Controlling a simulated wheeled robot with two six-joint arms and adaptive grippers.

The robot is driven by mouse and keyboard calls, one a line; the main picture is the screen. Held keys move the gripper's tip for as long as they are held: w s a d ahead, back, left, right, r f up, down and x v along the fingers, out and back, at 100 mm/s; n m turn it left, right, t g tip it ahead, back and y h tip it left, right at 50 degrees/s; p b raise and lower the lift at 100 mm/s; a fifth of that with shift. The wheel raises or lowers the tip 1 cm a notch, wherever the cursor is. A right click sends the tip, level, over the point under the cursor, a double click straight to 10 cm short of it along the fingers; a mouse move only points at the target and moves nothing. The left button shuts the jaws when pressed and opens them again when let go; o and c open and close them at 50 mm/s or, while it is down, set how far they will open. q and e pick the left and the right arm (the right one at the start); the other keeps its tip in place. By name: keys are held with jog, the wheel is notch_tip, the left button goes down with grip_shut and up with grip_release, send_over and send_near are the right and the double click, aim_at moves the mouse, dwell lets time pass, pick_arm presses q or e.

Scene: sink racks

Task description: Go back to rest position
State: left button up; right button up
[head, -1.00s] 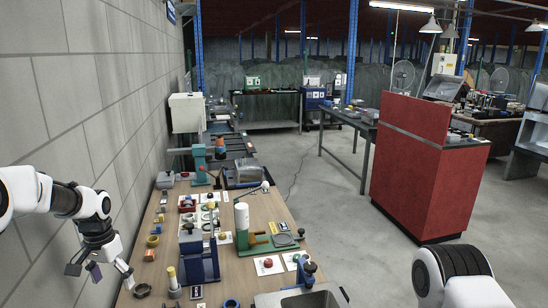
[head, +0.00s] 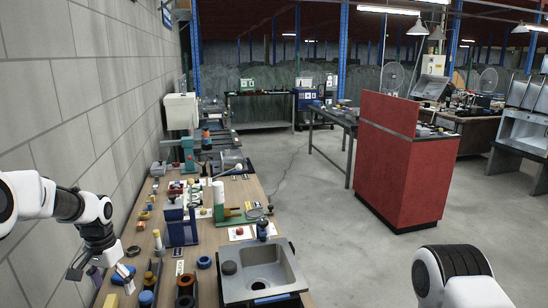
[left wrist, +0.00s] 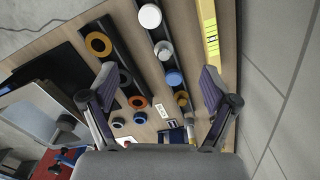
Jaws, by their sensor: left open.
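My left gripper (head: 104,279) is at the lower left of the head view, over the left edge of the wooden bench (head: 134,222) near the wall. In the left wrist view my left gripper (left wrist: 166,100) has its two fingers spread wide with nothing between them. Beyond the fingers the bench top shows dark rails with rings and round pieces on them. My right arm shows as a white and black link at the lower right of the head view; its gripper is out of view.
A steel sink (head: 260,270) stands at the bench's near right. Blue (head: 178,226) and green stands, rings and small parts fill the bench. A grey block wall (head: 85,130) borders the left. A red cabinet (head: 400,180) stands right, with open floor between.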

pick_arm(q)
jog(key=f, duration=0.3)
jog(key=s+d+f+g+b, duration=0.1)
jog(key=f, duration=0.3)
jog(key=s+f+g+b, duration=0.1)
jog(key=f, duration=0.2)
jog(key=shift+d+f+m, duration=0.15)
jog(key=shift+m, duration=0.15)
jog(key=s+d+f+g+b, duration=0.2)
jog(key=s+d+f, duration=0.2)
jog(key=s+f, duration=0.5)
jog(key=s+d+f+g+b, duration=0.1)
jog(key=s+d+f+b, duration=0.25)
jog(key=s+f, duration=0.55)
jog(key=s+d+f+n+t, duration=0.1)
jog(key=s+d+f+t, duration=0.1)
jog(key=s, duration=0.6)
jog(key=s+d+f+n+t+b, duration=0.1)
jog(key=s+d+f+t, duration=0.1)
jog(key=s+f, duration=0.3)
jog(key=s+d, duration=0.1)
jog(key=s, duration=0.3)
jog(key=shift+s+b, duration=0.3)
pick_arm(e)
notch_tip(320, 180, down, 10)
jog(key=shift+w+a+r, duration=0.15)
jog(key=shift+w+a, duration=0.1)
jog(key=shift+w, duration=0.2)
pick_arm(q)
jog(key=shift+n, duration=0.3)
